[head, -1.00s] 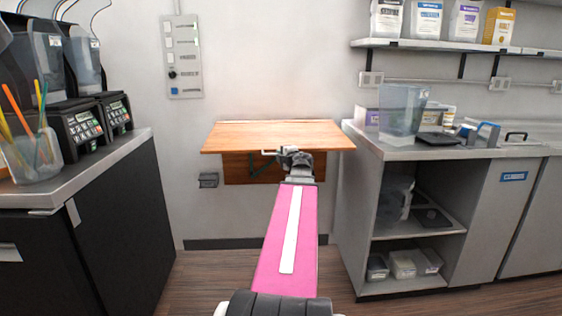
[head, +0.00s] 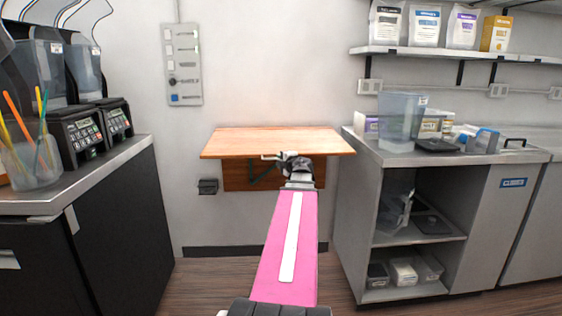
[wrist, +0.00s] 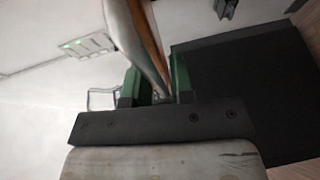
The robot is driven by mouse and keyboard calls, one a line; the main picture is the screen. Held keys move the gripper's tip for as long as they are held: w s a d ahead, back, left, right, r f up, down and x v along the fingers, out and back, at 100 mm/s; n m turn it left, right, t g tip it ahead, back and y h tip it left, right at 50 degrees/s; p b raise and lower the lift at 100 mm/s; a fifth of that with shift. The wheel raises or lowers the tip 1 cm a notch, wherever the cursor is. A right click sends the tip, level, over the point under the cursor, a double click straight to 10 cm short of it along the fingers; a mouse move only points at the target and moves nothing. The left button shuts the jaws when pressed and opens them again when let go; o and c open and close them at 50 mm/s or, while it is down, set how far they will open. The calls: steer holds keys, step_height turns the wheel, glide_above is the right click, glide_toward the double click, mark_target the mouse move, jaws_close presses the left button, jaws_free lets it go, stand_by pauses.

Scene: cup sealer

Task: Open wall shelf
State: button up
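The wall shelf (head: 278,142) is a light wooden board that sticks out level from the wall in the head view. A darker wooden panel (head: 237,177) is below it against the wall. My gripper (head: 263,168) is at the middle of the board's front edge, partly below it; my own wrist hides part of it. In the wrist view my gripper (wrist: 157,86) has its green fingers apart. A grey band and a brown wooden strip (wrist: 152,38), seemingly the board's edge, run up from between them. I cannot tell whether the fingers touch the board.
A black cabinet (head: 115,225) with machines and a cup of straws (head: 30,160) stands at left. A grey counter (head: 435,153) with a clear container (head: 401,118) stands close at right. A small black wall box (head: 208,187) is below left of the shelf. The floor between is clear.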

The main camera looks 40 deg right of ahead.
steer(key=s+a+r, duration=0.1)
steer(key=s, duration=0.9)
steer(key=shift+s+a, duration=0.15)
steer(key=shift+a, duration=0.1)
